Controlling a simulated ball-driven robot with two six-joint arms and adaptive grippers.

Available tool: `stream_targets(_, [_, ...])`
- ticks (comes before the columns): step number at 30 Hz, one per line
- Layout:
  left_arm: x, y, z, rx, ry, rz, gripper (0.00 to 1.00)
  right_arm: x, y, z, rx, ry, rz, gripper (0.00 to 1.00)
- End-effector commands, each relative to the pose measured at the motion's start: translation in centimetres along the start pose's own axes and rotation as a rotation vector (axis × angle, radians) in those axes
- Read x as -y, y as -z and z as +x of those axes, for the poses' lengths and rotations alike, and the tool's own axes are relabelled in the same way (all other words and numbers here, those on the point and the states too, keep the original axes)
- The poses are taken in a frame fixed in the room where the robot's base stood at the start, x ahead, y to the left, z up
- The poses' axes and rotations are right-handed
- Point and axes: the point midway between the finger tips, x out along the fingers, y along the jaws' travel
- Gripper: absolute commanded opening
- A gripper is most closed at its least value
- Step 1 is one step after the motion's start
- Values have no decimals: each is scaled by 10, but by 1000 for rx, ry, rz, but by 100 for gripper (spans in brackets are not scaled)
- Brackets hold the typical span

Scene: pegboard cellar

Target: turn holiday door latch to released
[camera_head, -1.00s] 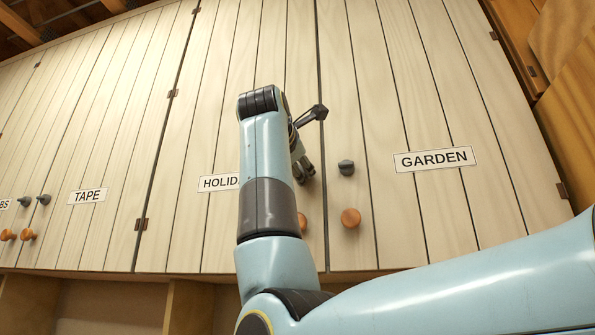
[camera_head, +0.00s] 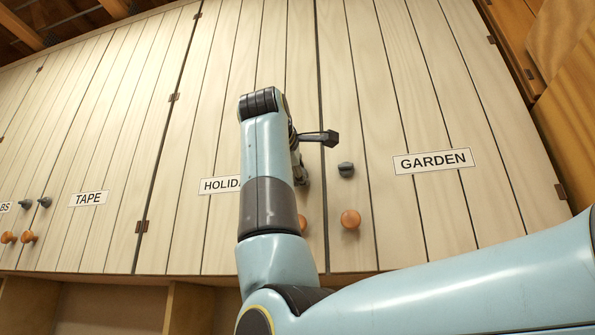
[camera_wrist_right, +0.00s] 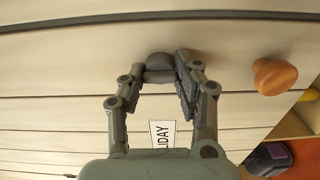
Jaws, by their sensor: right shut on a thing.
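The holiday door (camera_head: 215,130) is a pale plank door, closed, with a white label (camera_head: 217,185) partly hidden by my right arm. Its latch (camera_wrist_right: 159,66) is a small dark grey turn-knob, seen in the right wrist view between the fingertips of my right gripper (camera_wrist_right: 160,78). The fingers are shut on it. In the head view my right gripper (camera_head: 301,174) is mostly behind my arm, and the latch is hidden there. The door's orange round knob (camera_wrist_right: 273,76) is to the right of the gripper in the wrist view. My left gripper is not in view.
The garden door (camera_head: 440,100) is at the right, with its own dark latch (camera_head: 346,170) and orange knob (camera_head: 350,219) close beside my gripper. The tape door (camera_head: 110,130) is at the left. Open shelving lies below the doors.

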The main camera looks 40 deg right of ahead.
Motion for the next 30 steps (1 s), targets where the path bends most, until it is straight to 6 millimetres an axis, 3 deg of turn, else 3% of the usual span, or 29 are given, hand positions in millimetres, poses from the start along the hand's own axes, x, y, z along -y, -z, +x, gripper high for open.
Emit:
stream_targets(15, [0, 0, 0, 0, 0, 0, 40, 1, 0, 0, -1, 3, 19, 0])
stream_targets(16, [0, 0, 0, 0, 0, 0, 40, 1, 1, 0, -1, 3, 19, 32])
stream_targets(21, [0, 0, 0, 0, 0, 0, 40, 1, 0, 0, 0, 2, 19, 55])
stream_targets(30, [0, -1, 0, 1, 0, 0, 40, 0, 0, -2, -1, 1, 19, 56])
